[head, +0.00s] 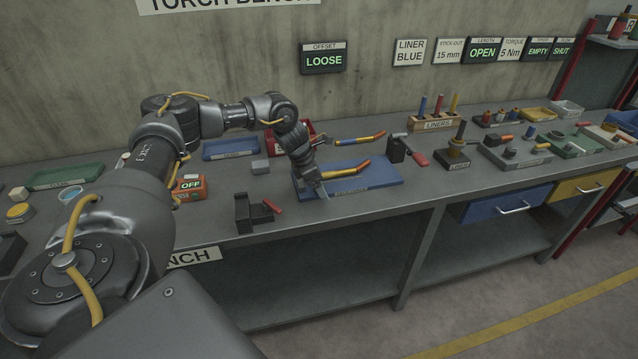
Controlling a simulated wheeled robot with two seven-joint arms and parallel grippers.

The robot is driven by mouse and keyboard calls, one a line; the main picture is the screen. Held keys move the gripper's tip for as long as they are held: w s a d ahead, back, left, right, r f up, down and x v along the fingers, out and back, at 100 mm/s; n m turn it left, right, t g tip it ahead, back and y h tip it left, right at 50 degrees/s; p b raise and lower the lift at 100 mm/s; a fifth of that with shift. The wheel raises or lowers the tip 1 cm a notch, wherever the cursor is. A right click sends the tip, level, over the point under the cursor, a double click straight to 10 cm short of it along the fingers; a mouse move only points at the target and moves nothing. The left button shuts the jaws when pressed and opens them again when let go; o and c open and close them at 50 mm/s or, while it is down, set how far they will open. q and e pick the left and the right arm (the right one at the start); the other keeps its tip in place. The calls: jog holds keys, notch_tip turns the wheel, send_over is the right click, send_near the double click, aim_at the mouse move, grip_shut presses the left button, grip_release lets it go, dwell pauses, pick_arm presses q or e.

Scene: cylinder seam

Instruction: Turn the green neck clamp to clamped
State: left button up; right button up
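I cannot make out a green neck clamp with certainty. A dark block fixture with a red lever (252,214) stands at the bench's front edge, left of my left gripper. Another dark upright fixture with a red handle (397,150) stands right of the blue mat (385,178). A torch with a yellow and red neck (355,171) lies on that mat. My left gripper (322,193) points down over the mat's left front part, near the torch's left end. Its fingers are too small to tell open from shut. My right gripper is not in view.
The wall sign (323,59) reads OFFSET LOOSE. A second torch neck (360,139) and a red holder (285,135) are behind the mat. An orange box reading OFF (188,187) stands left. A liner rack (436,124) and several trays fill the right. Bare bench lies between.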

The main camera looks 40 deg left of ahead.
pick_arm(q)
jog(key=shift+c, duration=0.5)
jog(key=c, duration=0.9)
